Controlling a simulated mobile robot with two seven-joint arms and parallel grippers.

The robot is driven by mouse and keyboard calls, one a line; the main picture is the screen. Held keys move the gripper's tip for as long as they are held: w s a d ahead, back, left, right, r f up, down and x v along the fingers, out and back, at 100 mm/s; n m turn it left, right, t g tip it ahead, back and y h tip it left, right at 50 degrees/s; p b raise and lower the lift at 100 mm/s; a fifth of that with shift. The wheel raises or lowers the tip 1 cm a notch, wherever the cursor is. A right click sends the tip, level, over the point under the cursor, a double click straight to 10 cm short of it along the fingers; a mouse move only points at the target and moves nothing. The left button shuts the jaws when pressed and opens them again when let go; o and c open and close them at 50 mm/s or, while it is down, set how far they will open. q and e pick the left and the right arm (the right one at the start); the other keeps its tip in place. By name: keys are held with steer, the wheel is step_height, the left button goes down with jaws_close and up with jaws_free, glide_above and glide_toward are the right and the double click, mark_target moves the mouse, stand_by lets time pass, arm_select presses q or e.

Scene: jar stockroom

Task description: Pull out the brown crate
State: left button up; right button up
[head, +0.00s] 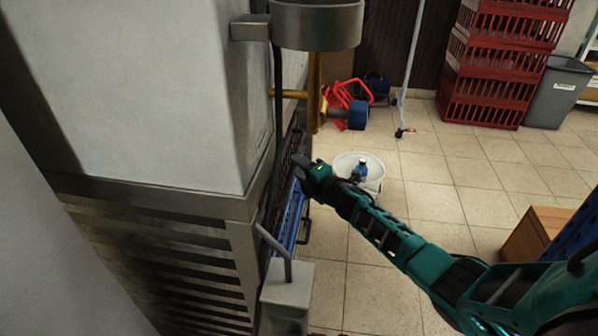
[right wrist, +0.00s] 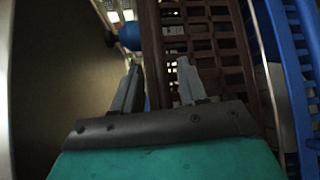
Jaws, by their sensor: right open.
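The brown crate (right wrist: 212,40) fills the upper middle of the right wrist view, with its slatted wall and a long rim. In the head view only a dark strip of it (head: 289,146) shows, at the side of the large grey unit. My right gripper (right wrist: 158,78) is open, and the crate's rim runs between its two fingers in the picture. I cannot tell whether the fingers touch it. In the head view my right gripper (head: 299,169) is at the crate's near side, partly dark against it. My left gripper is not in view.
A blue crate (head: 288,222) sits below the brown one; blue lattice (right wrist: 296,70) also shows at the wrist view's right. A white bucket (head: 372,184) with a blue-topped item stands on the floor. Red crates (head: 500,60) and a grey bin (head: 560,92) stand behind. Floor between is clear.

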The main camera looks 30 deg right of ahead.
steer(key=shift+w+a, duration=0.1)
steer(key=shift+w, duration=0.45)
steer(key=shift+c, duration=0.3)
jaws_close()
